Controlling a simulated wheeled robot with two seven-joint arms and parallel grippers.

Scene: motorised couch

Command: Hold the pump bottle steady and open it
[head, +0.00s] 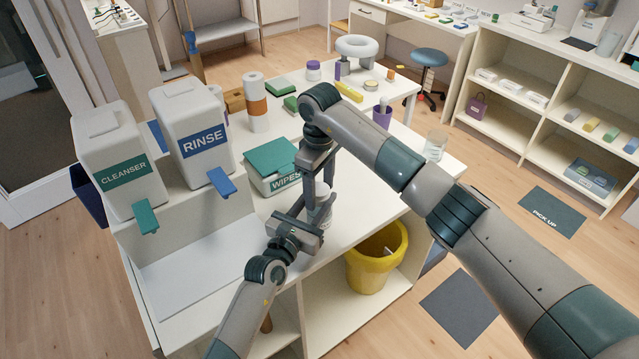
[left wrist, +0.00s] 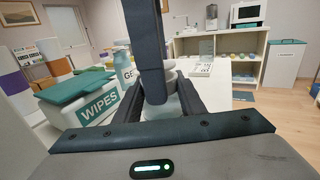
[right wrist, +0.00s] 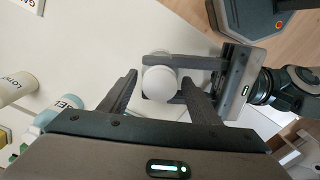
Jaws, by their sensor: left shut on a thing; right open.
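The pump bottle (head: 322,212) stands upright near the front edge of the white table, partly hidden by my grippers. In the right wrist view its round white top (right wrist: 160,80) shows from above. My left gripper (head: 308,212) is shut on the bottle's body from the side; its fingers also show on both sides of the bottle in the right wrist view (right wrist: 180,78). My right gripper (head: 320,178) points down from above, open, with its fingers on either side of the white top and gaps visible. In the left wrist view a right finger hides much of the bottle.
A green-lidded wipes box (head: 272,168) sits close behind. Cleanser (head: 120,165) and rinse (head: 195,135) dispensers stand on the left. A yellow bin (head: 376,262) is below the table edge. A gel bottle (right wrist: 62,108) and lotion bottle (right wrist: 16,88) are nearby.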

